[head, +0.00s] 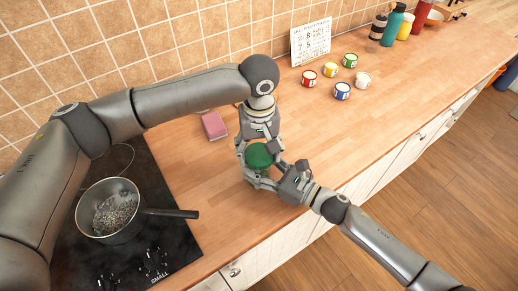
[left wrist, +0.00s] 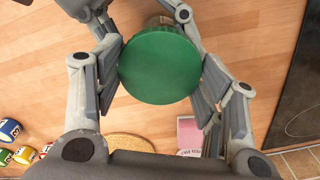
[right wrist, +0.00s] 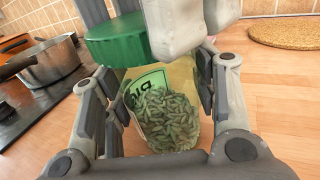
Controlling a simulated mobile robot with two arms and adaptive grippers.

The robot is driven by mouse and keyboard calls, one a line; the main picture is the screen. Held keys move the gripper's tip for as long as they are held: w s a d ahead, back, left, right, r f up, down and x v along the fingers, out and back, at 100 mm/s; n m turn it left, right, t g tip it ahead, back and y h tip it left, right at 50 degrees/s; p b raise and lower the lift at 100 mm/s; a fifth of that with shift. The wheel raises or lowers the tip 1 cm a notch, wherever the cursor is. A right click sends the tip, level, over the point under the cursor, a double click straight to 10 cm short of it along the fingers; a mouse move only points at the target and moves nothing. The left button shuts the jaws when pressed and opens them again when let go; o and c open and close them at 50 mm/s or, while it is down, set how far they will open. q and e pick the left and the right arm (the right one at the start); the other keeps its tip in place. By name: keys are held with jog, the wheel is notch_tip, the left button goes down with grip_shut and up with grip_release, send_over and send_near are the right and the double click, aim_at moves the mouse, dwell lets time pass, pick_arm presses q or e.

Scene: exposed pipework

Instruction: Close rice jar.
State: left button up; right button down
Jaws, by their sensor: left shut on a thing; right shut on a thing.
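The round green lid (head: 259,155) is between the fingers of my left gripper (head: 257,138), which comes down from above. The left wrist view shows the lid (left wrist: 160,65) face on, with a finger at each side. In the right wrist view, my right gripper (right wrist: 160,95) is shut on the clear rice jar (right wrist: 168,118). The jar stands upright on the counter, with grains in its lower part and a green label. The lid (right wrist: 116,40) is above the jar and looks offset to the left there. Fingers of my left gripper hide part of the rim, so I cannot tell whether they touch.
Several small coloured tins (head: 342,90) and a calendar (head: 311,41) stand farther right. The counter's front edge is close to the jar.

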pick_arm(q)
jog(key=m, duration=2.9)
jog(key=o, duration=1.1)
